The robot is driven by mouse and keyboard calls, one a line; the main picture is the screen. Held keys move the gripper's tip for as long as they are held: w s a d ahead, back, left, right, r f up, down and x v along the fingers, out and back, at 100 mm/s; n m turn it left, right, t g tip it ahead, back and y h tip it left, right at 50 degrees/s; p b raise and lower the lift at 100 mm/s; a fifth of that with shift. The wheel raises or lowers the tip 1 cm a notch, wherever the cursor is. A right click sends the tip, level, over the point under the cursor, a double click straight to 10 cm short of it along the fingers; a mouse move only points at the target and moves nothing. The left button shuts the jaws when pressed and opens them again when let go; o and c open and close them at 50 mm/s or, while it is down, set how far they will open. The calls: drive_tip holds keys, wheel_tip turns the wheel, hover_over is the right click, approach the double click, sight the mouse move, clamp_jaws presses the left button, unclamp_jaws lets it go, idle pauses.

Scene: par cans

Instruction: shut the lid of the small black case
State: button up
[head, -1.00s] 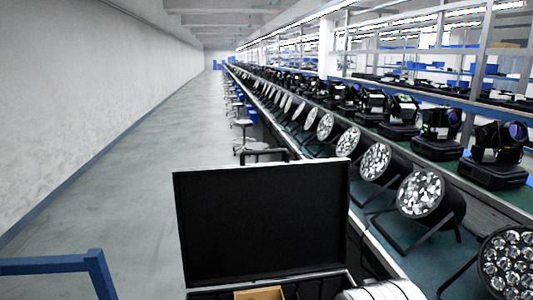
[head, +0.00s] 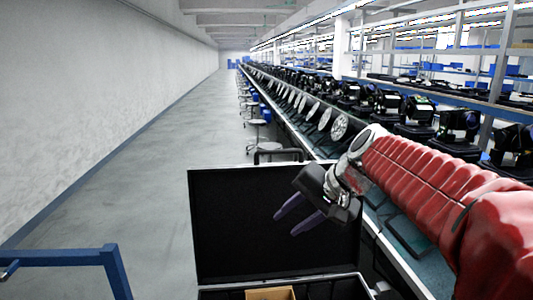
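The small black case stands open at the bottom middle of the head view, its lid (head: 235,225) upright and its dark inner face toward me. The case's lower part (head: 340,291) shows only at the frame's bottom edge, with a tan block or divider (head: 270,294) inside. My gripper (head: 292,218) is in front of the right half of the lid, at the end of my red-sleeved arm. Its two dark fingers are spread apart with nothing between them and point down-left. I cannot tell whether they touch the lid.
A long bench of par cans (head: 339,127) and moving-head lights (head: 457,132) runs along the right. A blue rail (head: 60,261) stands at lower left. Stools (head: 257,140) line the bench behind the case. The grey floor (head: 165,190) left of the case is clear.

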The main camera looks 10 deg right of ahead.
drive_tip(key=w+d+r+m+t+y, duration=0.1)
drive_tip(key=w+d+r, duration=0.1)
drive_tip(key=w, duration=0.4)
drive_tip(key=w+d+r+m+t+y, duration=0.1)
drive_tip(key=w+d+r+m+y, duration=0.1)
drive_tip(key=w, duration=0.5)
drive_tip(key=m+t+y, duration=0.2)
drive_tip(key=y, duration=0.1)
approach(283, 152)
drive_tip(key=shift+v, duration=1.15)
drive_tip(key=shift+a+r, duration=0.1)
drive_tip(key=shift+a, duration=0.05)
drive_tip(key=x, duration=1.3)
drive_tip(key=shift+w+a+f, duration=0.1)
drive_tip(key=shift+w+f, duration=0.1)
drive_tip(key=shift+w, duration=0.15)
drive_tip(key=shift+c, duration=0.4)
clamp_jaws()
